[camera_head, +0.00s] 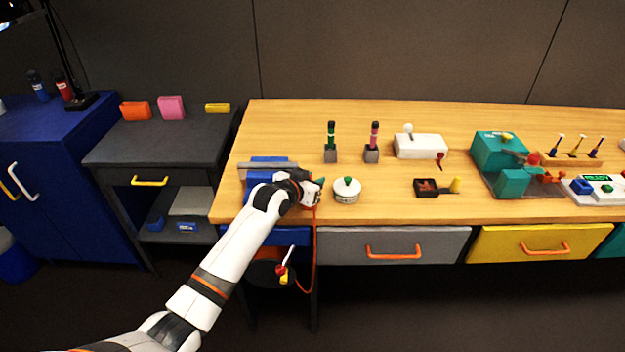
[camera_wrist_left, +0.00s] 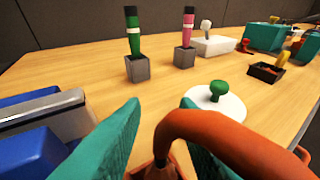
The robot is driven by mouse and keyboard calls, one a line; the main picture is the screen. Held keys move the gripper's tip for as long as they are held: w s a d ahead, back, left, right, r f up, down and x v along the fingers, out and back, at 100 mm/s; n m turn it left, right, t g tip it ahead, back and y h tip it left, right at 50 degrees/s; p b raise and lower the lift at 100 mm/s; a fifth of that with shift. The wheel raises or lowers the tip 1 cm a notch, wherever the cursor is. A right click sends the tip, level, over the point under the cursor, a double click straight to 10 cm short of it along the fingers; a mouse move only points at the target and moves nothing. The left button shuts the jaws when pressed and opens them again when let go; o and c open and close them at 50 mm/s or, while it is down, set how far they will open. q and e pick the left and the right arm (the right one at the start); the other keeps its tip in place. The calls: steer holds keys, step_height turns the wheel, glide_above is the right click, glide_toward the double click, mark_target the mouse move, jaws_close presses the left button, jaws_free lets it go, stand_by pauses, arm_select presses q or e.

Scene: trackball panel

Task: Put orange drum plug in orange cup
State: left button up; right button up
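My left gripper (camera_head: 316,192) is low over the left part of the wooden table, and its teal fingers (camera_wrist_left: 160,105) stand apart in the wrist view. Between them, at the bottom edge, is an orange piece (camera_wrist_left: 183,162) with a dark middle, where the thick orange cord (camera_wrist_left: 225,125) starts. This looks like the drum plug's end; I cannot tell plug from cup here, nor whether the fingers press on it. In the head view the thin orange cord (camera_head: 315,245) hangs from the gripper over the table's front edge. My right gripper is not in view.
A white round pot with green knob (camera_head: 347,190) stands just right of the gripper. A blue device with grey bar (camera_head: 268,165) is behind-left. Green (camera_head: 331,143) and pink (camera_head: 374,142) handles stand upright behind. A dark tray (camera_head: 427,188) lies farther right.

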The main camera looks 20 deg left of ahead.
arm_select(q)
steer(key=shift+r, duration=0.1)
steer(key=shift+r, duration=0.15)
steer(key=v, duration=1.2)
steer(key=s+f+g+y, duration=0.15)
steer(key=s+f, duration=0.35)
steer(key=f, duration=0.7)
steer(key=s+f+g, duration=0.2)
steer(key=s+f, duration=0.4)
steer(key=f, duration=0.6)
steer(key=s+f+g+y, duration=0.1)
steer(key=s+f, duration=0.4)
steer(key=f, duration=0.7)
steer(key=s+f+g, duration=0.2)
steer(key=s+f, duration=0.4)
steer(key=s, duration=0.5)
steer(key=s+a+f+g, duration=0.1)
steer(key=s+f+g, duration=0.2)
steer(key=s+f, duration=0.4)
steer(key=s+f+g, duration=0.2)
steer(key=s+f, duration=0.4)
steer(key=s, duration=1.1)
steer(key=shift+a+f+g+y, duration=0.2)
steer(key=shift+f+g+y, duration=0.05)
steer(key=shift+g+y, duration=0.1)
